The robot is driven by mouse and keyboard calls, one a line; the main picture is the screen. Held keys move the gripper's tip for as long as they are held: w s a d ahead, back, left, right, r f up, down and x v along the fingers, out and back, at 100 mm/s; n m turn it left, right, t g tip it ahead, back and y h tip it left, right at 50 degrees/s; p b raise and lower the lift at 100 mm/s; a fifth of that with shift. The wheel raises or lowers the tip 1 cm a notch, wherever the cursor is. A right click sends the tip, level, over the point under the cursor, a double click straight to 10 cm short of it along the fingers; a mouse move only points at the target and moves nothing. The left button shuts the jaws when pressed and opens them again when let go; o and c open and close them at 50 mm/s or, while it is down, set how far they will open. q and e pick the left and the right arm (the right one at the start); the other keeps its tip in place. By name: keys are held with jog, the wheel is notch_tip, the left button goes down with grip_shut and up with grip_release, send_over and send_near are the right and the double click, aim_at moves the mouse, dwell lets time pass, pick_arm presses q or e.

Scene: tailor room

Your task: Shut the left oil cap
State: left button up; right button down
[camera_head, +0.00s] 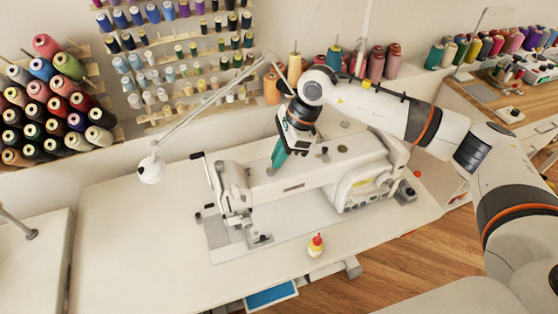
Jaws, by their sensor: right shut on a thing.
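A white sewing machine (305,172) stands on a white table. My right gripper (277,158) comes down over the left part of its top. Its teal fingers are shut at the top surface, on what seems to be the left oil cap; the fingers hide the cap, so its angle cannot be told. Small dark parts (325,151) show on the machine top to the right of the gripper. My left gripper is not in view.
A yellow bottle with a red tip (316,245) stands on the table (130,240) in front of the machine. A white lamp (150,168) reaches over the left side. Thread racks (190,60) line the wall behind. The table's left part is clear.

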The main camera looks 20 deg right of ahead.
jog(key=m+t+b, duration=0.1)
jog(key=m+b, duration=0.1)
jog(key=m+t+b, duration=0.1)
jog(key=m+b, duration=0.1)
jog(key=m, duration=0.1)
jog(key=shift+s+f+h+b, duration=0.2)
jog(key=shift+h+b, duration=0.1)
jog(key=shift+b, duration=0.1)
jog(key=shift+s+a+r+m+t+h+b, duration=0.1)
jog(key=shift+m+t+h+b, duration=0.05)
jog(key=shift+m+b, duration=0.4)
jog(key=shift+r+m+t+h+b, duration=0.15)
jog(key=shift+m+b, duration=0.25)
jog(key=shift+m, duration=0.25)
jog(key=c, duration=1.4)
grip_release()
jog(key=shift+c, duration=0.2)
jog(key=b+v, duration=0.1)
jog(key=v, duration=1.1)
jog(key=shift+b, duration=0.35)
